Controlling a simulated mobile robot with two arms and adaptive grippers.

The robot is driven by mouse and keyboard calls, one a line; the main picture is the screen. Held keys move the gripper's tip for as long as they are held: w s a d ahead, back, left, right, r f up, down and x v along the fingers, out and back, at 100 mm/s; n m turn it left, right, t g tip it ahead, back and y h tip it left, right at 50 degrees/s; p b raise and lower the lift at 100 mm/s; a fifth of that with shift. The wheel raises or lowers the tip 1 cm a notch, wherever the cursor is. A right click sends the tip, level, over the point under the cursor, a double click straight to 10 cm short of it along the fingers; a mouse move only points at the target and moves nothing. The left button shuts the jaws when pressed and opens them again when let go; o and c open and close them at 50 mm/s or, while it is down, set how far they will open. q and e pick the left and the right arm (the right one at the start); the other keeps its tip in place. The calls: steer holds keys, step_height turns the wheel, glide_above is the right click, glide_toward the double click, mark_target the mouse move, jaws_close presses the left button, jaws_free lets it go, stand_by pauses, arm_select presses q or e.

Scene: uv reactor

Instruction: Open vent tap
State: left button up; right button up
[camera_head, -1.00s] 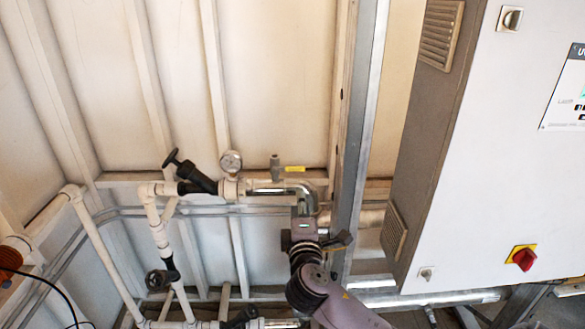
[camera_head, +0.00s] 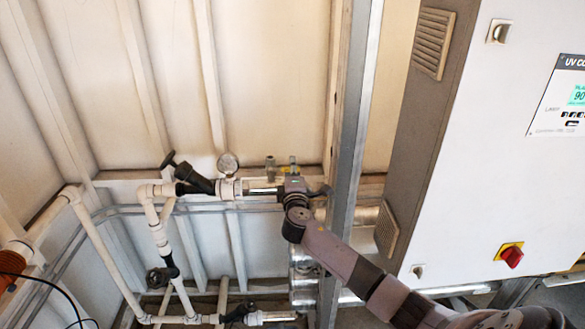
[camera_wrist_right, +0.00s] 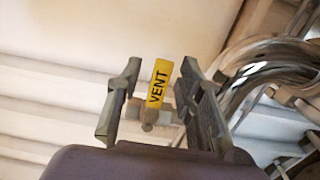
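The vent tap's yellow handle, marked VENT (camera_wrist_right: 159,83), stands between the two fingers of my right gripper (camera_wrist_right: 160,72) in the right wrist view. The fingers are open, with a gap on each side of the handle. In the head view, the grey tap body (camera_head: 270,166) sits on top of the pipe. My right gripper (camera_head: 291,172) is just right of it, and its wrist hides part of the handle. My left gripper is not in view.
A pressure gauge (camera_head: 228,163) and a black valve (camera_head: 192,177) sit left of the tap. A metal post (camera_head: 350,130) and the grey-white cabinet (camera_head: 480,130) with a red switch (camera_head: 512,257) stand to the right. Curved metal pipe (camera_wrist_right: 265,62) is close right of the fingers.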

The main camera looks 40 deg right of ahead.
steer(key=shift+w+d, duration=0.15)
steer(key=shift+w, duration=0.05)
steer(key=shift+c, duration=0.3)
jaws_close()
stand_by(0.6)
